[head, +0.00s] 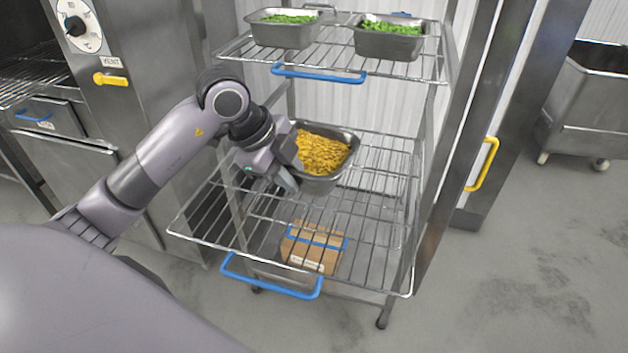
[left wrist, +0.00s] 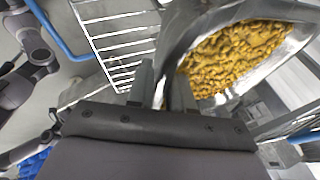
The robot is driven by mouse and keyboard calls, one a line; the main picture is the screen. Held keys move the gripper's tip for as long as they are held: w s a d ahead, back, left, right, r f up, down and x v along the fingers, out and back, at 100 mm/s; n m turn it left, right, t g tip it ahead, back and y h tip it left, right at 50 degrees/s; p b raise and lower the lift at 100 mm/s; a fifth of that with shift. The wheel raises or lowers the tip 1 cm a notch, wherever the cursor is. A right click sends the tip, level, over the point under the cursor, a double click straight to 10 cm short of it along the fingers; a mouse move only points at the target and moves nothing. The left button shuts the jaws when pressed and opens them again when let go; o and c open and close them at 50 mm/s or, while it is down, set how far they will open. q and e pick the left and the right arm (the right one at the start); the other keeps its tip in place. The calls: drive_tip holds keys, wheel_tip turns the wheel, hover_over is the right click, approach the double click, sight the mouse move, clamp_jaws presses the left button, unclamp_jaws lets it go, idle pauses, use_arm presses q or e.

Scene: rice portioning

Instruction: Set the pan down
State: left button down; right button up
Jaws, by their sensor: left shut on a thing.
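The steel pan (head: 318,182) holds yellow-orange food and is over the middle wire shelf (head: 380,262) of the rack, toward its back left. My left gripper (head: 290,180) is shut on the pan's near left wall. In the left wrist view the pan (left wrist: 186,32) is tilted across the upper right, with its wall between the fingers of my left gripper (left wrist: 165,92). I cannot tell whether the pan's bottom touches the shelf wires. My right gripper does not show clearly in either view.
Two pans with green food, a left one (head: 285,36) and a right one (head: 388,44), stand on the upper shelf (head: 335,62). A cardboard box (head: 312,252) sits below the middle shelf. The middle shelf's front and right are clear. A steel cabinet with a knob (head: 76,26) stands left.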

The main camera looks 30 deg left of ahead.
use_arm(q)
drive_tip(key=shift+w+a+f+n+t, duration=0.1)
drive_tip(key=shift+a+n+t, duration=0.25)
drive_tip(key=shift+n, duration=0.45)
drive_tip(key=shift+f+y, duration=0.3)
drive_tip(key=shift+f, duration=0.05)
drive_tip(key=b, duration=0.1)
approach(301, 225)
drive_tip(key=x, duration=0.5)
drive_tip(key=shift+w+a+r, duration=0.1)
drive_tip(key=shift+w+r, duration=0.05)
drive_tip(key=shift+w, duration=0.05)
drive_tip(key=c, duration=1)
unclamp_jaws()
drive_tip(key=shift+s, duration=0.1)
drive_tip(key=shift+s+r, duration=0.1)
drive_tip(key=shift+r, duration=0.25)
drive_tip(key=p+v, duration=0.1)
drive_tip(key=v, duration=1)
drive_tip(key=shift+a+r, duration=0.1)
